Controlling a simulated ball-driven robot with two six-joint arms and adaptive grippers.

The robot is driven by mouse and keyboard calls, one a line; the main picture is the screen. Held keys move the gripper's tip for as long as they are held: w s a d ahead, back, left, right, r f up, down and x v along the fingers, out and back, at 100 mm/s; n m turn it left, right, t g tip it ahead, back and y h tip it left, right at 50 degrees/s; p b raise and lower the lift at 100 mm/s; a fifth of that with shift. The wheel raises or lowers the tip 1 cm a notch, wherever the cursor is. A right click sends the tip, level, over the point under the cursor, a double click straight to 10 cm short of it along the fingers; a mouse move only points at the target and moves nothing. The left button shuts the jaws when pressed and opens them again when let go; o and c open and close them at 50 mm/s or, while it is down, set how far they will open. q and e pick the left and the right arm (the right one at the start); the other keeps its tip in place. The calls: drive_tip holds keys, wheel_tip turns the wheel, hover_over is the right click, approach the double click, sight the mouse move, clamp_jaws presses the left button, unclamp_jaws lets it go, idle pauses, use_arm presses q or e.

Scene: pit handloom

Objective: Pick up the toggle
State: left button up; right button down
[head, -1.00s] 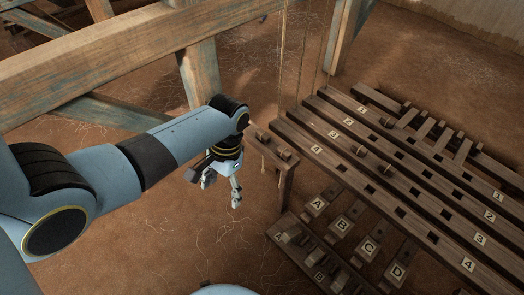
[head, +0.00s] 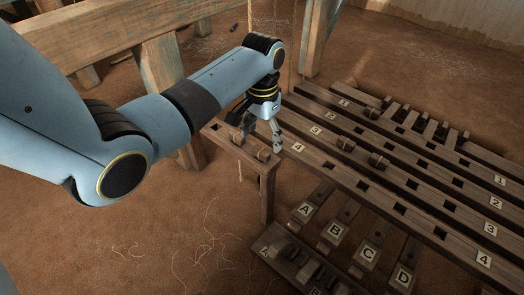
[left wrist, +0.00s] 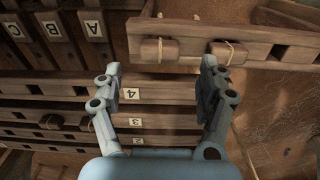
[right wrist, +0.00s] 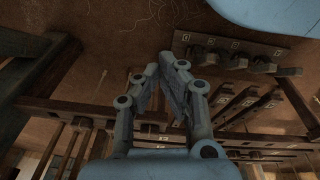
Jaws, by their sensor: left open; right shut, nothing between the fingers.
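Two short wooden toggles with pale string around them sit on a narrow wooden rail (head: 225,132). The nearer one (head: 264,155) shows clear in the head view; the other is partly behind my left gripper (head: 258,132). In the left wrist view the left toggle (left wrist: 159,50) lies between the open fingers' lines, beyond the tips, and the right toggle (left wrist: 228,52) lies just beyond the right finger. My left gripper is open and empty, close over the rail. My right gripper (right wrist: 160,64) is shut and empty, away from the toggles.
Slotted beams numbered 1 to 4 (head: 380,190) lie to the right, with similar toggles (head: 377,161) on them. Lettered pedals (head: 336,230) and a block rack (head: 300,268) stand in front. A heavy timber frame (head: 120,42) is behind. Hanging cords are near my left gripper.

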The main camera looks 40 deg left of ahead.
sight(260, 151)
use_arm(q)
drive_tip(key=f+b, duration=0.2)
drive_tip(key=f, duration=0.1)
drive_tip(key=s+f+b, duration=0.1)
drive_tip(key=f, duration=0.1)
drive_tip(key=shift+w, duration=0.1)
drive_tip(key=shift+r, duration=0.15)
use_arm(e)
drive_tip(key=shift+t, duration=0.6)
drive_tip(key=r, duration=0.1)
drive_tip(key=w+a+r, duration=0.1)
drive_tip(key=r, duration=0.1)
drive_tip(key=w+r, duration=0.1)
drive_tip(key=shift+w+a+r, duration=0.15)
drive_tip(key=shift+w+a, duration=0.05)
drive_tip(key=shift+a, duration=0.1)
use_arm(q)
drive_tip(key=c, duration=1.1)
drive_tip(key=shift+r, duration=0.1)
use_arm(e)
drive_tip(key=shift+r, duration=0.1)
